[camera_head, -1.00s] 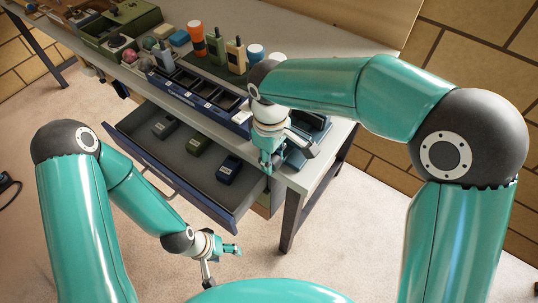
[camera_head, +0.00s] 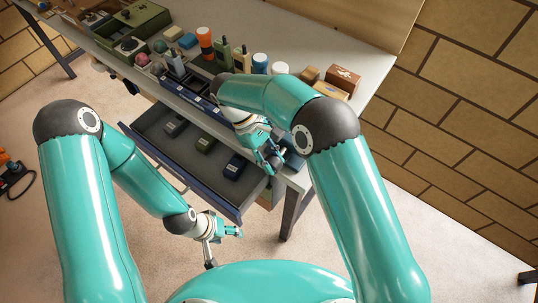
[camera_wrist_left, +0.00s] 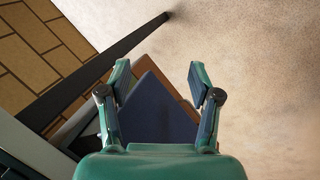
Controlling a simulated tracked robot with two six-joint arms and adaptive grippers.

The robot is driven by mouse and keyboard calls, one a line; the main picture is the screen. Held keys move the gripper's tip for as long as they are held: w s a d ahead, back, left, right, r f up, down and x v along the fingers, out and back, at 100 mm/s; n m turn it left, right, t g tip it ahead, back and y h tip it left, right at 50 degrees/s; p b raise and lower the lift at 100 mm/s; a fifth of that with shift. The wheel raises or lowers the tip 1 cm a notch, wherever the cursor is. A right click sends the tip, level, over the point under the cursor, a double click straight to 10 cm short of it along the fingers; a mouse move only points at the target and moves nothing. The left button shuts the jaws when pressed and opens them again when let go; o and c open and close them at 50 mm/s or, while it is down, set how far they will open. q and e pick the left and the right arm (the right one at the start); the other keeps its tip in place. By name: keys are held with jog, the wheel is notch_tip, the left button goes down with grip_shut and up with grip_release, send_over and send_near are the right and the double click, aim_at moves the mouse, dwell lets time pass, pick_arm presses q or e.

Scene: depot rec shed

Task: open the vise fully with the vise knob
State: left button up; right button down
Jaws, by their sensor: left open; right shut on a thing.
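The vise (camera_head: 294,158) is a blue-grey shape at the bench's near right corner, mostly hidden behind my right gripper and arm. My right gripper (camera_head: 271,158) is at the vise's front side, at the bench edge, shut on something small. The vise knob is hidden at the gripper, and the jaw gap cannot be made out. My left gripper (camera_head: 226,247) is open and empty, low in front of the open drawer, apart from the vise. In the left wrist view its two fingers (camera_wrist_left: 160,75) stand apart, with a dark blue panel (camera_wrist_left: 155,110) beyond them.
An open drawer (camera_head: 190,180) with several small dark boxes juts out below the bench (camera_head: 372,62). Bottles, cans and a green crate (camera_head: 138,22) stand along the bench. A brown box (camera_head: 343,79) is at the back right.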

aim_at(272, 158)
jog(key=shift+w+r, duration=0.2)
jog(key=shift+r, duration=0.05)
jog(key=c, duration=1)
grip_release()
jog(key=shift+o, duration=0.9)
jog(key=shift+d, duration=0.1)
jog(key=shift+s+f, duration=0.1)
jog(key=shift+f, duration=0.05)
notch_tip(272, 158, up, 10)
